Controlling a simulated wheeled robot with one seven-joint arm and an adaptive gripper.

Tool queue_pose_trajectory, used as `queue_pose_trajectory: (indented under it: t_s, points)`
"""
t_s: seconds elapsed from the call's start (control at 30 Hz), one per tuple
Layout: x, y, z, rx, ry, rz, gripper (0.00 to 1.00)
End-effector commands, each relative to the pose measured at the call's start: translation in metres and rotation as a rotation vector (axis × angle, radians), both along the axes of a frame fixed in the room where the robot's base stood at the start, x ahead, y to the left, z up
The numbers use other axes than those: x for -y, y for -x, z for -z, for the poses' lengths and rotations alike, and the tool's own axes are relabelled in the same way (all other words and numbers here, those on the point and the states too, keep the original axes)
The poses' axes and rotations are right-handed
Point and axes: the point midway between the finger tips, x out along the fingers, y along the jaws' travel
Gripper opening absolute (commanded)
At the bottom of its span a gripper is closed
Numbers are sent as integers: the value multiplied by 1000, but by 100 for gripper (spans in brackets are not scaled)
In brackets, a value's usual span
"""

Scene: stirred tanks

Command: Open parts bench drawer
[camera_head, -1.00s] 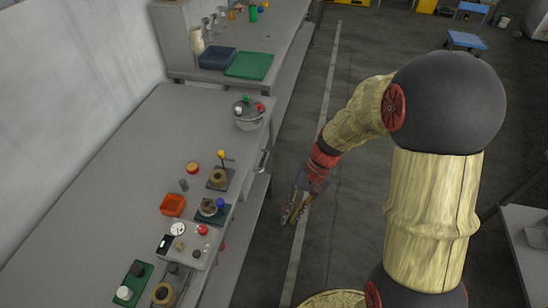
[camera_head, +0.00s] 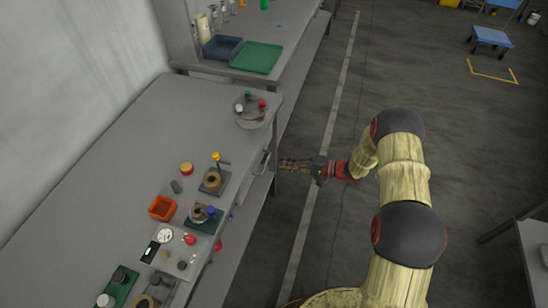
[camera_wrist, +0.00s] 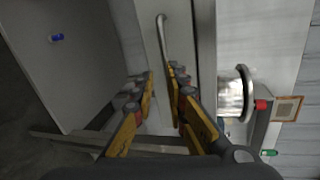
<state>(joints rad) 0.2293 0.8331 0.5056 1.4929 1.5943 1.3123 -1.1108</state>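The parts bench (camera_head: 130,135) is a long grey bench on the left in the head view. Its drawer handle (camera_head: 263,162) is a metal bar on the aisle side, below the lidded pot. In the wrist view the handle (camera_wrist: 162,38) is a curved bar on the pale drawer front (camera_wrist: 146,30), which looks flush with the bench. My gripper (camera_head: 281,163) points left at the handle from the aisle. In the wrist view my gripper (camera_wrist: 161,75) is open, with yellow fingers on either side of the handle's near end. I cannot tell whether they touch it.
A lidded metal pot (camera_head: 250,110) stands on the bench corner above the drawer; it also shows in the wrist view (camera_wrist: 232,97). An orange bin (camera_head: 162,208) and several small devices stand along the bench edge. The aisle floor (camera_head: 330,225) is clear.

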Motion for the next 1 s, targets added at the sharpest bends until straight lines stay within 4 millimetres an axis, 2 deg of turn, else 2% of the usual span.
queue_pose_trajectory:
  t_s: [0.1, 0.27, 0.7, 1.0]
  points:
    - [-1, -4, -6, 93, 0, 2, 14]
    - [-5, -5, -6, 145, 16, -15, 14]
    - [-61, -24, 7, 143, 17, -17, 14]
    - [-73, -29, 9, 142, 16, -15, 14]
